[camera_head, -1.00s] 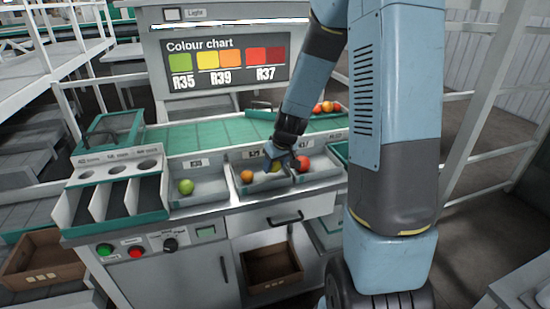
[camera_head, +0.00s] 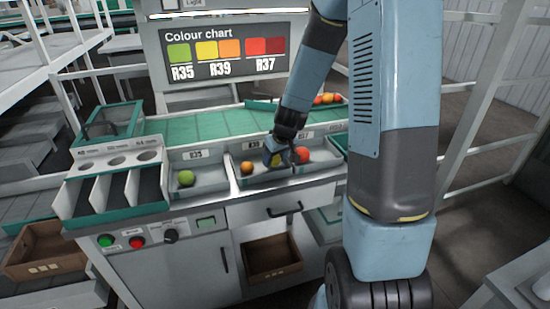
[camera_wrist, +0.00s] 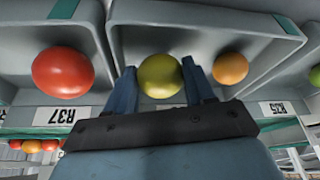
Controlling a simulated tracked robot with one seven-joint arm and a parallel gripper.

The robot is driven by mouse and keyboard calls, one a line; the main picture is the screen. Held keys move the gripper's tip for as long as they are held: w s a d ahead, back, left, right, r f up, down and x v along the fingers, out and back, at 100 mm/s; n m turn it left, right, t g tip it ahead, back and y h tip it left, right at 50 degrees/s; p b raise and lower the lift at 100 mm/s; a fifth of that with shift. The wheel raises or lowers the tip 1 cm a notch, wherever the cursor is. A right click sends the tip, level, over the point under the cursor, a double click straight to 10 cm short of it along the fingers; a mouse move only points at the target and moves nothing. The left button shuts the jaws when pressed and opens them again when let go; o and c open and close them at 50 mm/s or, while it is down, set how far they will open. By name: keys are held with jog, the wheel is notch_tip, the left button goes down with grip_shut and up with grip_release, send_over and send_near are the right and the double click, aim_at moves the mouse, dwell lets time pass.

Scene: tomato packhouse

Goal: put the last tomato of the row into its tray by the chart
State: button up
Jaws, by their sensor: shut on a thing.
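My gripper (camera_head: 277,158) is shut on a yellow-green tomato (camera_wrist: 160,76), with one finger on each side of it in the wrist view. The tomato is within the middle tray (camera_wrist: 265,22); I cannot tell if it touches the tray floor. In the head view my gripper mostly hides it. An orange tomato (camera_head: 247,168) lies in the same tray, beside my right-hand finger in the wrist view (camera_wrist: 230,68). The colour chart (camera_head: 225,55) stands behind, with R35 green, R39 yellow to orange and R37 red.
A red tomato (camera_head: 303,155) lies in the tray labelled R37 (camera_wrist: 57,115). A green tomato (camera_head: 186,178) lies in the R35 tray at left. Several red and orange tomatoes (camera_head: 327,98) lie at the back right. Tray walls stand close around my gripper.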

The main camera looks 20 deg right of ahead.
jog(key=shift+f, duration=0.45)
jog(key=o, duration=0.8)
jog(key=shift+c, duration=1.5)
jog(key=shift+r, duration=3.5)
jog(key=shift+r, duration=0.1)
